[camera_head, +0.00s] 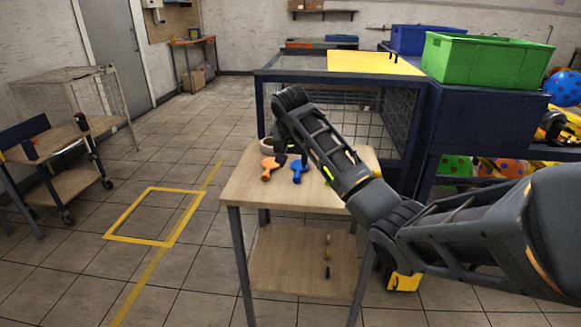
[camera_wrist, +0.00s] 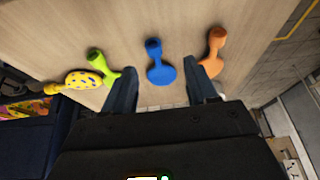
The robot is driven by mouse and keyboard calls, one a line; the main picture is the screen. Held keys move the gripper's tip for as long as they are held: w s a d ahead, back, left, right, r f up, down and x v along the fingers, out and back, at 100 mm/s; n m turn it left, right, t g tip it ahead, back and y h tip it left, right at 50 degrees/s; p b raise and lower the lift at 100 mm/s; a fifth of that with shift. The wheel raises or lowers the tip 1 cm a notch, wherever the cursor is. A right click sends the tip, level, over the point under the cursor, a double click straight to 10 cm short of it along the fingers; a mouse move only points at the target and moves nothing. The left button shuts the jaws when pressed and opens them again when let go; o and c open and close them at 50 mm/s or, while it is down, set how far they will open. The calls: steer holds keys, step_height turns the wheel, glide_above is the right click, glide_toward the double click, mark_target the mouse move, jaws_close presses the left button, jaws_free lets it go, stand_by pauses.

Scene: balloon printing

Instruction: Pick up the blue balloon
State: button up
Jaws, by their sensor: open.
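The blue balloon (camera_wrist: 160,68), flat with a round body and a narrow neck, lies on the wooden tabletop (camera_wrist: 150,20). In the head view the blue balloon (camera_head: 298,169) lies between an orange one and a partly hidden yellow-green one. My gripper (camera_wrist: 161,74) is open and points down at the table. In the wrist view its two dark fingers stand on either side of the blue balloon, which appears between them. Whether they touch it cannot be told.
An orange balloon (camera_wrist: 212,52) lies right of the fingers in the wrist view. A green balloon (camera_wrist: 105,68) and a yellow spotted balloon (camera_wrist: 83,80) lie to the left. A wire-mesh cage (camera_head: 345,112) and a green crate (camera_head: 485,62) stand behind the table.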

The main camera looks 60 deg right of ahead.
mark_target(297, 176)
steer(key=x, duration=0.5)
steer(key=s+p+x, duration=0.1)
steer(key=x, duration=0.1)
steer(key=shift+w+d+f, duration=0.1)
steer(key=shift+d+f, duration=0.15)
steer(key=shift+d, duration=0.1)
steer(key=shift+c, duration=0.2)
steer(key=c, duration=0.9)
steer(key=shift+r, duration=0.1)
